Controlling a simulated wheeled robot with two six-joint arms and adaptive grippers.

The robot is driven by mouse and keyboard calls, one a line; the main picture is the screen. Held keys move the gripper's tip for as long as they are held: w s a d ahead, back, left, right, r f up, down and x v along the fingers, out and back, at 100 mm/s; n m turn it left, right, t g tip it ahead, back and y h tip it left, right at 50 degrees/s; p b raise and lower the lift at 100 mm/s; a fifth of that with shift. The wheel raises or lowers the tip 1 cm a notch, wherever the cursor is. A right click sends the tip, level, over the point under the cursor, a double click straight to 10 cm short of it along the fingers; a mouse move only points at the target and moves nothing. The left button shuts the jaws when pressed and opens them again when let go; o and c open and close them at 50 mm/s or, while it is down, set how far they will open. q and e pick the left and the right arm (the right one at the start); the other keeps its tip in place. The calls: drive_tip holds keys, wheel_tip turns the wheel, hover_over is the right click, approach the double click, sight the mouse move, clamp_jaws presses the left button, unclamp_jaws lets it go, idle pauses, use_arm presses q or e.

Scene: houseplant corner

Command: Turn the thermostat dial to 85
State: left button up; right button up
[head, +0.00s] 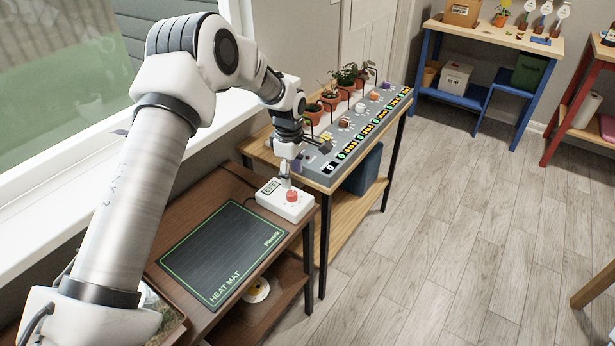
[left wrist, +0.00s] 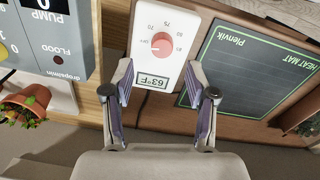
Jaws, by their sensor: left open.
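The thermostat (head: 272,201) is a white box with a small display and a red dial (head: 292,196). It lies on the brown bench beside the heat mat. In the left wrist view the thermostat (left wrist: 150,65) is ahead of my fingers; its display (left wrist: 154,81) reads about 63°F. The red dial (left wrist: 162,43) has printed numbers around it, including 75. My left gripper (head: 290,174) points down over the thermostat, close above the dial. In the left wrist view my left gripper (left wrist: 160,72) is open and empty, its fingers wide apart. My right gripper is not in view.
The dark heat mat (head: 222,252) with a green border lies next to the thermostat. A grey pump panel (head: 345,140) with labels stands on the neighbouring bench, with potted plants (head: 330,97) behind it. A terracotta pot (left wrist: 33,98) shows in the left wrist view. The floor (head: 440,230) is clear.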

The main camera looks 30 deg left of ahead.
sight(292, 193)
use_arm(q)
drive_tip(key=shift+w+a, duration=0.1)
drive_tip(key=shift+w, duration=0.25)
drive_tip(key=shift+s+f, duration=0.2)
drive_tip(key=shift+s, duration=0.05)
drive_tip(key=shift+s+f, duration=0.3)
drive_tip(key=shift+f, duration=0.3)
drive_tip(key=shift+s+f, duration=0.3)
drive_tip(key=shift+f, duration=0.3)
drive_tip(key=f, duration=0.1)
drive_tip(key=w+f, duration=0.1)
drive_tip(key=f, duration=0.1)
drive_tip(key=shift+f+p, duration=0.2)
drive_tip(key=shift+p, duration=0.1)
drive_tip(key=shift+w+f, duration=0.1)
drive_tip(key=shift+f, duration=0.25)
drive_tip(key=shift+s+r, duration=0.1)
drive_tip(key=shift+s, duration=0.1)
drive_tip(key=shift+c, duration=0.7)
clamp_jaws()
